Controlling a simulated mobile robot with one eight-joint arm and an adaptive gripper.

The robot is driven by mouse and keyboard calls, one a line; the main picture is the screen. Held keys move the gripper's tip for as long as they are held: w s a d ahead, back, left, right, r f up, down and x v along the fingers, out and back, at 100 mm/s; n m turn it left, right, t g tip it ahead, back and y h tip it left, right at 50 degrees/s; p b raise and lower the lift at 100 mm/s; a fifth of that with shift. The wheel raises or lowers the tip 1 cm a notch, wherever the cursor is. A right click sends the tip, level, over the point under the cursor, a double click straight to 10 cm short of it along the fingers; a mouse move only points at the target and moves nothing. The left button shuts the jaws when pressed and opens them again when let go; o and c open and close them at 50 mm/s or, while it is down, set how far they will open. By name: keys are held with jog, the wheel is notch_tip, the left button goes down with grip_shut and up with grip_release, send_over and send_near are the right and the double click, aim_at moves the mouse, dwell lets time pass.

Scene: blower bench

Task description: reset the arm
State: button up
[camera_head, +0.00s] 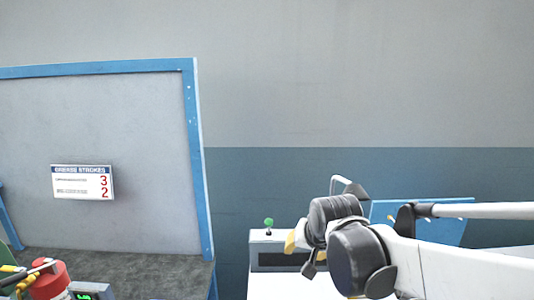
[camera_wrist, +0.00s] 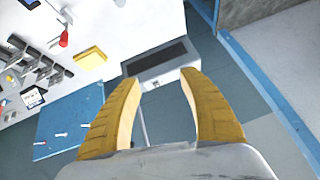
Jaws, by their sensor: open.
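My gripper (camera_wrist: 160,80) shows in the wrist view as two curved yellow fingers, spread apart with nothing between them. In the head view my arm reaches in from the right, and a bit of yellow finger (camera_head: 290,243) shows beside its dark joints. The rest of the gripper is hidden there behind the arm. In the wrist view a white box with a dark slot (camera_wrist: 158,65) lies beyond the fingertips; I cannot tell how far below. The fingers appear to touch nothing.
A blue-framed bench (camera_head: 190,160) with a sign (camera_head: 82,182) reading "GREASE STROKES 3 2" stands left. A red object (camera_head: 50,279) is at lower left. A green knob (camera_head: 268,222) tops the white box. A blue panel (camera_wrist: 68,125), a yellow block (camera_wrist: 90,57) and several tools show too.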

jog(key=s+d+f+b, duration=0.1)
jog(key=s+d+f, duration=0.1)
jog(key=s, duration=0.5)
jog(key=s+d+f+n+b, duration=0.1)
jog(key=s+d+f+b, duration=0.1)
jog(key=s+d, duration=0.2)
jog(key=s+d+f+h+b, duration=0.1)
jog(key=s+d+f+b, duration=0.1)
jog(key=s, duration=0.8)
jog(key=shift+s+d+n, duration=0.4)
jog(key=shift+d, duration=0.45)
